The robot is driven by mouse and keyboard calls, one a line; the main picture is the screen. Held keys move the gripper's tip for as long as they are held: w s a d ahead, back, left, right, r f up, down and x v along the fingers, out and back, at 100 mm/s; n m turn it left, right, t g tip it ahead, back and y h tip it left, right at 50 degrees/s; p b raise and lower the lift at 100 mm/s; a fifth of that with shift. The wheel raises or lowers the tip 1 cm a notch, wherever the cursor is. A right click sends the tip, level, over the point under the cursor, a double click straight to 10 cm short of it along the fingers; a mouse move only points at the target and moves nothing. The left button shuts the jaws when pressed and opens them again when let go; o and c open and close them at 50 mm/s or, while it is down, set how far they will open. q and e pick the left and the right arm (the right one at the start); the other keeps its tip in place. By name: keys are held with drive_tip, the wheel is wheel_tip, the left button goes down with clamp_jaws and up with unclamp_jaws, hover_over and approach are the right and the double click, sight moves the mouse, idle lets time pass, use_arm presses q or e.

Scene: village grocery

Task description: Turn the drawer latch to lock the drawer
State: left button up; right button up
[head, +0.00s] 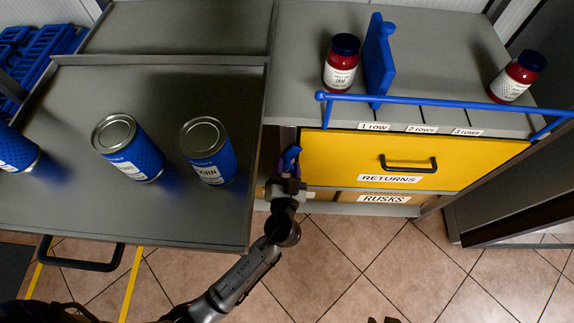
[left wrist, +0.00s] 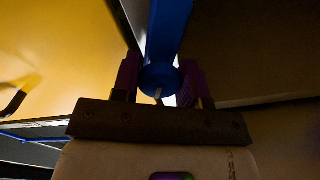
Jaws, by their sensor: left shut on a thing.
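The yellow drawer (head: 340,160) with a RETURNS label and a black handle (head: 408,164) is closed flush in the grey counter. The blue drawer latch (head: 291,157) is at the drawer's left edge. My left gripper (head: 285,178) is at the latch; in the left wrist view its purple fingers (left wrist: 160,84) are shut on the blue latch (left wrist: 170,30), one on each side. The yellow drawer front (left wrist: 60,50) fills the left of that view. The latch's far end is partly hidden by the gripper in the head view.
A grey tray cart (head: 60,205) with several blue cans stands at the left, close to my left arm. A blue rail (head: 440,101) runs above the drawer. Two red jars (head: 341,75) and a blue divider (head: 379,55) stand on the counter (head: 440,50). The tiled floor (head: 400,260) is clear.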

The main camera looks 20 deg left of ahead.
use_arm(q)
drive_tip(key=m+p, duration=0.1)
drive_tip(key=m, duration=0.2)
drive_tip(key=shift+r+m, duration=0.15)
drive_tip(key=shift+m, duration=0.25)
drive_tip(key=m+p, duration=0.2)
drive_tip(key=m, duration=0.1)
drive_tip(key=shift+m, duration=0.3)
drive_tip(key=m+p, duration=0.1)
drive_tip(key=m, duration=0.2)
drive_tip(key=shift+p, duration=0.35)
drive_tip(key=shift+m+p, duration=0.55)
drive_tip(key=shift+m, duration=0.75)
drive_tip(key=o, duration=0.9)
